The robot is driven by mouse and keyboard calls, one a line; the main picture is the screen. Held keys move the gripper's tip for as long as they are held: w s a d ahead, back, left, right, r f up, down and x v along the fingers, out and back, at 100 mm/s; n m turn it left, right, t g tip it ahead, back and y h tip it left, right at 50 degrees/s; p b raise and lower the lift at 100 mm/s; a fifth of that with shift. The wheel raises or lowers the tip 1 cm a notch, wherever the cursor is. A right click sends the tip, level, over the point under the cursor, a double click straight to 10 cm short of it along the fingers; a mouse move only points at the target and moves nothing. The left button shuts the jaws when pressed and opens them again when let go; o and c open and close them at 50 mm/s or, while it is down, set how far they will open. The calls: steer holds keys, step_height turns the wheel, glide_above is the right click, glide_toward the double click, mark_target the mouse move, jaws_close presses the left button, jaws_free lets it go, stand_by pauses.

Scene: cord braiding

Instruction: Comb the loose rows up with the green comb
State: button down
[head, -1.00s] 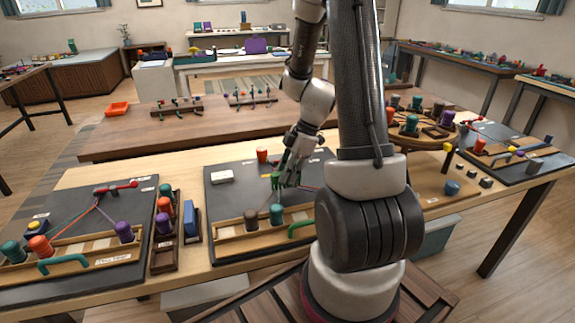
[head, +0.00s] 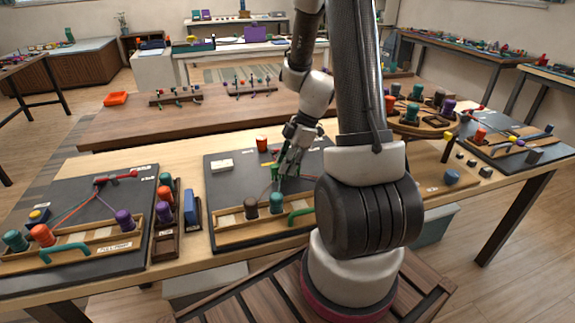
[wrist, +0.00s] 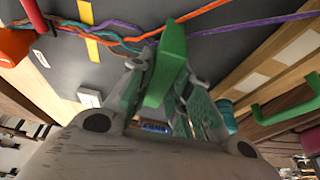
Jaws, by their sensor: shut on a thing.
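My gripper (head: 291,160) is over the middle dark board (head: 228,190), shut on the green comb (wrist: 170,62). In the wrist view the comb sticks out between the fingers, its end beside the braided cords (wrist: 125,38). Orange, purple and blue cords cross there, with looser strands running right; whether the comb touches them I cannot tell. A brown bobbin (head: 250,208) and a teal bobbin (head: 276,203) stand in the wooden tray at the board's front.
A green handle (head: 300,215) stands on the tray's right part. A red-orange bobbin (head: 262,143) stands at the board's back. A bobbin rack (head: 165,220) and a blue block (head: 190,207) are to the left. A white label block (head: 221,164) lies on the board.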

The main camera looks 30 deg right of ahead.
steer(key=shift+w+d, duration=0.25)
steer(key=shift+w, duration=0.65)
steer(key=shift+w+d, duration=0.25)
steer(key=shift+w, duration=0.65)
step_height(320, 180, up, 9)
steer(key=s, duration=0.1)
steer(key=shift+a, duration=0.15)
stand_by(0.5)
